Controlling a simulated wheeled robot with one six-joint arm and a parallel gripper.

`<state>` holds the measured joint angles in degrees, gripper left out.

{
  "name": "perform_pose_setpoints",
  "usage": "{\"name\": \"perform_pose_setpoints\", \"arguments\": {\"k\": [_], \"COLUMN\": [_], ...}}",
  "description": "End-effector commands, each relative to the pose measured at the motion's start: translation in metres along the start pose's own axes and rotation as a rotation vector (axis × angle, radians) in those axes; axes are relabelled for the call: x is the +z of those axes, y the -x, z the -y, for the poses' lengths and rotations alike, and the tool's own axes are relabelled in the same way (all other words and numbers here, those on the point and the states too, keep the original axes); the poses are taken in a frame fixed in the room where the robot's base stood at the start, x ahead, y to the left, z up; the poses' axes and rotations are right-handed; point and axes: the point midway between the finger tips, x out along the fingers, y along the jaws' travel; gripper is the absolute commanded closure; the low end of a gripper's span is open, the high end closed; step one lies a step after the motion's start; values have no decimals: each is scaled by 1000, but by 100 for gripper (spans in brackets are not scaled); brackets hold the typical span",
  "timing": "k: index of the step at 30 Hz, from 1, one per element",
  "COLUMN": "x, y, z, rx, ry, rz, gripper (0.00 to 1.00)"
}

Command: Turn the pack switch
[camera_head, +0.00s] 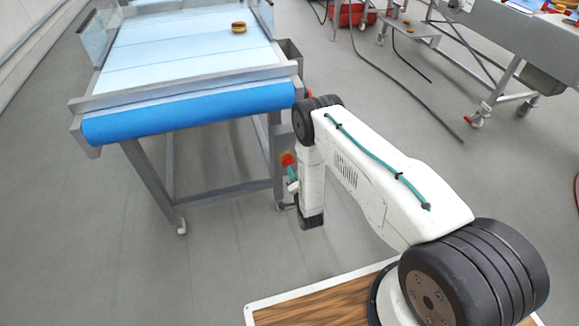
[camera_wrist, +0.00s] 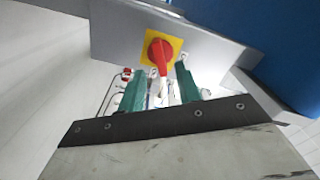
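The pack switch is a red rotary knob (camera_wrist: 160,52) on a yellow plate, fixed to a grey metal face, in the upper middle of the wrist view. Its handle points down and slightly right. In the head view the red switch (camera_head: 287,159) shows at the conveyor's right leg, beside my arm. My gripper (camera_wrist: 160,72) has two teal fingers, spread apart just below the knob, one to each side of the handle's line. A gap shows between them and nothing is held. Whether a finger touches the handle I cannot tell. In the head view my gripper (camera_head: 292,176) is partly hidden.
The conveyor (camera_head: 190,60) with a blue end roller stands left of my arm. A round yellow-brown item (camera_head: 238,27) lies on its belt. Another metal machine (camera_head: 520,50) stands at the upper right, with a dark cable on the floor. Grey floor between them is mostly clear.

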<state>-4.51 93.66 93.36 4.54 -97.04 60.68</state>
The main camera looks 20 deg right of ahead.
Motion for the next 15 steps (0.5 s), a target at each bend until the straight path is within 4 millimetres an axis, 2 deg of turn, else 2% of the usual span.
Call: {"name": "perform_pose_setpoints", "arguments": {"k": [3,7,15], "x": [0,0,0], "y": [-21,-39,-52], "z": [0,0,0], "rx": [-1,-2,0], "ry": [0,1,2], "rz": [-1,-1,0], "gripper": [66,66,66]}}
